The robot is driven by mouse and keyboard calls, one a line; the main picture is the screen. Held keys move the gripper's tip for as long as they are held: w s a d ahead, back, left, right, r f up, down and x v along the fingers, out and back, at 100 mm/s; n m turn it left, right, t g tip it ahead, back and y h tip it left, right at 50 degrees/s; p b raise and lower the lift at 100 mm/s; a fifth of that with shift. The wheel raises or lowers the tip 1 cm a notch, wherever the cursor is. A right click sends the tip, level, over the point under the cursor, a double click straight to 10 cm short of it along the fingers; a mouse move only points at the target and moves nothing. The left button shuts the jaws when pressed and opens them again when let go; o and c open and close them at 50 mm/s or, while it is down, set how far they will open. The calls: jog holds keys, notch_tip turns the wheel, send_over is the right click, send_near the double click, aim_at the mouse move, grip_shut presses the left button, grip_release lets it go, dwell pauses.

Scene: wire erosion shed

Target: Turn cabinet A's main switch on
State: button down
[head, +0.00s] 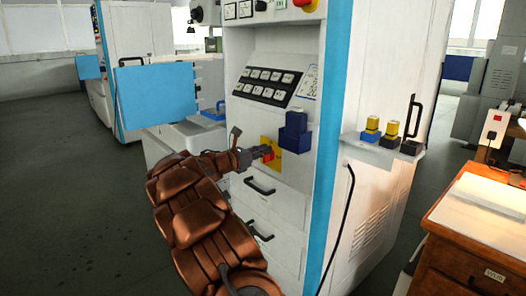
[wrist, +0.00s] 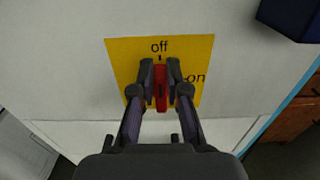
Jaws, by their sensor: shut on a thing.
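The main switch is a red handle (wrist: 160,88) on a yellow plate (wrist: 122,58) marked "off" at the top and "on" at the right. The red handle stands upright, in line with the "off" mark. My gripper (wrist: 160,75) is shut on the red handle, one finger on each side of it. In the head view my gripper (head: 262,152) reaches the yellow plate (head: 277,162) on the front of the white cabinet (head: 285,215). The fingers hide part of the handle. No letter A can be read on the cabinet.
A dark blue box (head: 296,128) sticks out of the cabinet front just above and right of the plate. Drawer handles (head: 260,187) are below. A side shelf (head: 382,148) holds small yellow-topped items. A wooden desk (head: 475,225) stands at the right.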

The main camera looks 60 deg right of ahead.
aim_at(276, 156)
jog(key=m+b, duration=0.4)
jog(key=s+f+m+b, duration=0.1)
jog(key=m+b, duration=0.3)
jog(key=m, duration=0.1)
jog(key=s+f+m+b, duration=0.1)
jog(key=m+b, duration=0.3)
jog(key=shift+s+a+f, duration=0.1)
jog(key=shift+s+a, duration=0.05)
jog(key=shift+a, duration=0.15)
jog(key=m+b, duration=0.4)
jog(key=shift+f, duration=0.3)
jog(key=shift+m+b, duration=0.4)
jog(key=shift+b, duration=0.15)
jog(key=shift+r, duration=0.1)
jog(key=c, duration=1.2)
grip_release()
